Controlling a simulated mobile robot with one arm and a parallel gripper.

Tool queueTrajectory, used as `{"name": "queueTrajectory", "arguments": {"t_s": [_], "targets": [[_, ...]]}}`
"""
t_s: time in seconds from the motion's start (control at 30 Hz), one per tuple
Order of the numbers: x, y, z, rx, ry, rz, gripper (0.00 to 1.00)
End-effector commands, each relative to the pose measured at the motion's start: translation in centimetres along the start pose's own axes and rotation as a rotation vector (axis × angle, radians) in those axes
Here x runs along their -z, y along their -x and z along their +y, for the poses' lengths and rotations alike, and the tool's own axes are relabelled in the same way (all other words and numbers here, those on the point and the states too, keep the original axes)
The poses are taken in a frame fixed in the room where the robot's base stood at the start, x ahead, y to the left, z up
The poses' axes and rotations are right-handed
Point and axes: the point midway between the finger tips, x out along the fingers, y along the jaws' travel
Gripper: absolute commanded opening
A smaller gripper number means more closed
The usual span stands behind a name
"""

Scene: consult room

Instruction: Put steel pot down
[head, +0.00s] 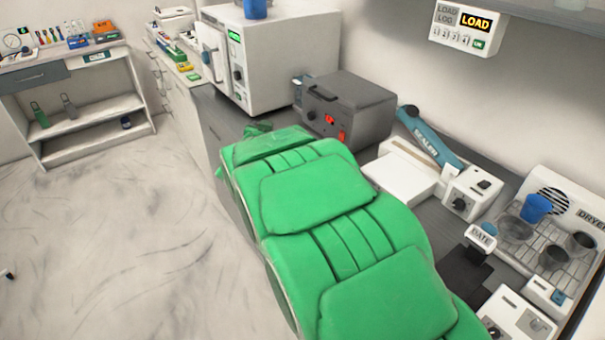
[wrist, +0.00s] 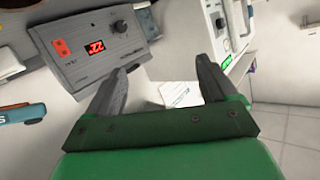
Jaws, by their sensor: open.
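My gripper (wrist: 163,75) is open in the wrist view. Its two grey fingers stand apart, with nothing held between them. In the head view the fingers are hidden behind my green arm. Two small grey metal vessels stand on the dryer rack (head: 527,262) at the right: a front one (head: 554,258) and a back one (head: 580,245). A flat round grey piece (head: 515,228) lies on the same rack. I cannot tell which of these is the steel pot. They are well away from my gripper, which is by the counter near the grey unit.
The grey unit (head: 345,108) with a red display also shows in the wrist view (wrist: 90,45). A white autoclave (head: 265,60) stands left of it. A blue sealer (head: 430,138) and a blue cup (head: 537,208) are to the right.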

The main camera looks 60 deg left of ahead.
Motion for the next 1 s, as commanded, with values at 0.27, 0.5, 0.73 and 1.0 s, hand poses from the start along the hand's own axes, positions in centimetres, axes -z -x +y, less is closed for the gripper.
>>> {"name": "queueTrajectory", "arguments": {"t_s": [0.27, 0.5, 0.73, 1.0], "targets": [[0.5, -2.1, -6.7, 0.232, -0.074, -0.157, 0.86], [-0.3, -2.2, -9.9, 0.353, -0.081, -0.341, 0.86], [-1.4, -1.9, -10.1, 0.375, -0.054, -0.532, 0.86], [-2.6, -1.2, -6.8, 0.272, -0.009, -0.741, 0.86]]}}
